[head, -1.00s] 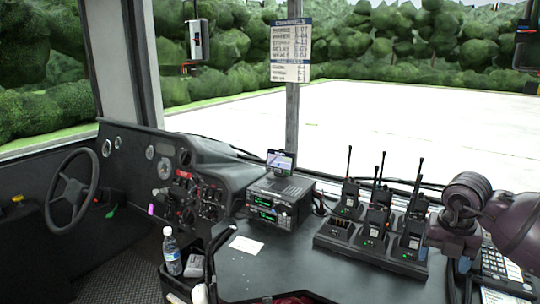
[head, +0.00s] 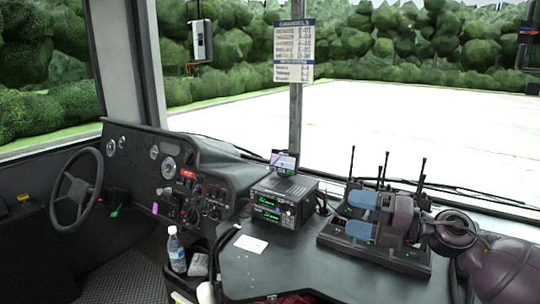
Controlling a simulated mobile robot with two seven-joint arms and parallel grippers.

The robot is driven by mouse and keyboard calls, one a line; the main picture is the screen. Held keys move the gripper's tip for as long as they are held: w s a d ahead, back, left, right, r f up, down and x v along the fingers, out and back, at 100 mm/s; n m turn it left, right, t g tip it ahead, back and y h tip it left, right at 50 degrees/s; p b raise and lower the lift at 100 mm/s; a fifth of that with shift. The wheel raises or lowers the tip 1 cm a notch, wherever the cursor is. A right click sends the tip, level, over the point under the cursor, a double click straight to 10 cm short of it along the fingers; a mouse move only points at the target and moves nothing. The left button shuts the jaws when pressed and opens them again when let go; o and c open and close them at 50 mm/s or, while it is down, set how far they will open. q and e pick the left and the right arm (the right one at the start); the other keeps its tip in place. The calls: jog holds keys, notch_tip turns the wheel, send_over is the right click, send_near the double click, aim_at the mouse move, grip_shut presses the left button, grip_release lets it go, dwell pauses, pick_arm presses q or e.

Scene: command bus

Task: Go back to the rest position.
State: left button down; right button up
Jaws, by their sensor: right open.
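My right gripper (head: 354,213) comes in from the right and lies over the radio charger rack (head: 338,240). Its two blue fingertips point left and stand apart, with nothing seen between them. Behind and under it, handheld radios (head: 417,193) with upright antennas stand in the rack. The gripper and wrist hide much of them, and I cannot tell whether any is touched. My left gripper is out of view.
A radio unit (head: 279,203) with a small screen (head: 285,160) on top sits left of the rack. A white card (head: 251,244) lies on the dark counter (head: 275,268), otherwise clear there. A water bottle (head: 176,251) and steering wheel (head: 76,199) are farther left.

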jog(key=s+d+f+m+t+h, duration=0.2)
jog(key=d+f+m+t+h, duration=0.15)
jog(key=f+m, duration=0.35)
jog(key=s+d+f+m+t+h, duration=0.25)
jog(key=f+m+h, duration=0.25)
jog(key=m, duration=0.4)
jog(key=s+d+f+m+t+h, duration=0.2)
jog(key=f+m+t+h, duration=0.15)
jog(key=f+m, duration=0.35)
jog(key=s+d+f+m+g+h+p, duration=0.1)
jog(key=s+f+m+g+h, duration=0.1)
jog(key=s+f, duration=0.6)
jog(key=s+d+f+m+g+h, duration=0.1)
jog(key=s+f+m+g, duration=0.3)
jog(key=s, duration=1.2)
notch_tip(320, 180, down, 5)
jog(key=m+h, duration=0.1)
jog(key=m, duration=0.2)
jog(key=shift+f+p, duration=0.2)
jog(key=shift+p, duration=0.2)
